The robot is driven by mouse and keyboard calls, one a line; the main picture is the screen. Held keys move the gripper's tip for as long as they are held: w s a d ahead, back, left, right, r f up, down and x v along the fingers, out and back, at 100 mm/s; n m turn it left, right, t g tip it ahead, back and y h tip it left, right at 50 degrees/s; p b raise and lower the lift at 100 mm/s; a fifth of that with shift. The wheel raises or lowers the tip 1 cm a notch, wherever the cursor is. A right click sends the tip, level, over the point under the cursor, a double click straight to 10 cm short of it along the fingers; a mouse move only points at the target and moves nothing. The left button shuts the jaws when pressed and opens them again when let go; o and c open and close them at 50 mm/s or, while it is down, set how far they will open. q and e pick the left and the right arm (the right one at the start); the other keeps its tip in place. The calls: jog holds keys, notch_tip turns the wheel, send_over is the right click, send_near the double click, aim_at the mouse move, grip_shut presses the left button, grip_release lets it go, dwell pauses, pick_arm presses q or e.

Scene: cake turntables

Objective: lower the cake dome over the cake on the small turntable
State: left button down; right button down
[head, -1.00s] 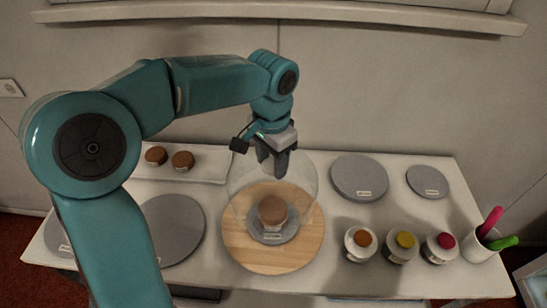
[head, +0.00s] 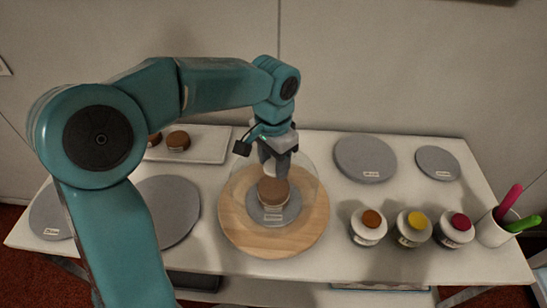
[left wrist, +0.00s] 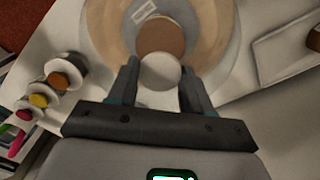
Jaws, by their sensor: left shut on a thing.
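The clear cake dome (head: 306,181) is in my left gripper (head: 277,174), which is shut on its pale knob. The knob (left wrist: 160,71) shows between the two fingers (left wrist: 159,85) in the left wrist view. The dome surrounds the brown cake (head: 272,193), which sits on the small grey turntable (head: 275,215) on a round wooden board (head: 240,232). In the left wrist view the cake (left wrist: 160,36) lies just beyond the knob. I cannot tell whether the dome's rim touches the board. My right gripper is not in view.
Two more grey turntables (head: 365,158) (head: 437,162) lie at the back right, and others (head: 166,210) at the left. Several lidded jars (head: 413,227) and a cup of pens (head: 494,230) stand at the right. A white tray (head: 209,144) with brown cakes is behind left.

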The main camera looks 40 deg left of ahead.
pick_arm(q)
jog(key=shift+f, duration=0.45)
jog(key=shift+f+b, duration=0.4)
jog(key=shift+f, duration=0.05)
jog(key=shift+c, duration=2)
grip_release()
notch_tip(320, 180, up, 7)
jog(key=p, duration=0.6)
jog(key=shift+r, duration=0.1)
